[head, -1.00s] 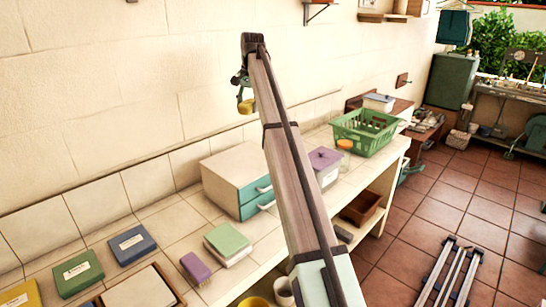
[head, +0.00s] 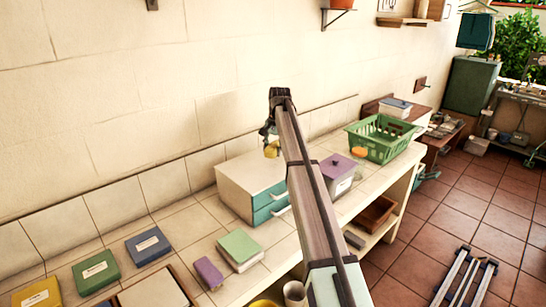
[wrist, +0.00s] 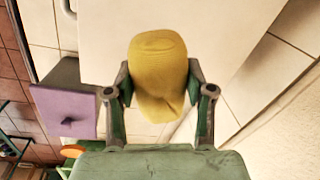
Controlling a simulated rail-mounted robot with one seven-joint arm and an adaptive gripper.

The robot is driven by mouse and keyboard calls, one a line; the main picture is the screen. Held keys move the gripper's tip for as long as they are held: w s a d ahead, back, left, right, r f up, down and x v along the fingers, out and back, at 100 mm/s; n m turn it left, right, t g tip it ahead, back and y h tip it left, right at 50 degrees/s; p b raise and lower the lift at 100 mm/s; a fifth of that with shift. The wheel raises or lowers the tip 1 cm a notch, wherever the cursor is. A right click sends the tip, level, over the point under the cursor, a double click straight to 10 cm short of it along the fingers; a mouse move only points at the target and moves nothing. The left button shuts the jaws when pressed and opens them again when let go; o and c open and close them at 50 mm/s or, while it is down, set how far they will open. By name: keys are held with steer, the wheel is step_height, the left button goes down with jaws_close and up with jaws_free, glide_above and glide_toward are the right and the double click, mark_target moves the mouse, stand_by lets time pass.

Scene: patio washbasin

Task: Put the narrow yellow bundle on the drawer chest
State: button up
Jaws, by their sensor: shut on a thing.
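My gripper (head: 268,138) is shut on the narrow yellow bundle (head: 271,151), which hangs below it near the chest's back right side in the head view. In the wrist view the yellow bundle (wrist: 158,75) is clasped between the two fingers of my gripper (wrist: 160,82). The drawer chest (head: 238,183) has a pale top and teal drawer fronts, and stands on the tiled counter against the wall. In the wrist view its pale top (wrist: 215,35) lies behind the bundle. A gap seems to remain between them, but its size is unclear.
A purple-lidded box (head: 337,170) stands right of the chest, with a green basket (head: 380,140) beyond it. A green-topped block (head: 240,248) and a purple brush-like item (head: 208,272) lie in front. The counter's tiled wall (wrist: 290,75) is close behind the chest.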

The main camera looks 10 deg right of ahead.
mark_target(273, 165)
steer(key=shift+f+p, duration=0.55)
steer(key=shift+f, duration=1.75)
steer(key=shift+f, duration=0.15)
steer(key=o, duration=1.3)
steer(key=r+b, duration=0.1)
steer(key=r, duration=0.3)
steer(key=r+b, duration=0.1)
steer(key=r, duration=0.3)
steer(key=s+d+r+b, duration=0.1)
steer(key=r, duration=0.3)
steer(key=shift+d+r, duration=0.1)
steer(key=shift+r, duration=0.05)
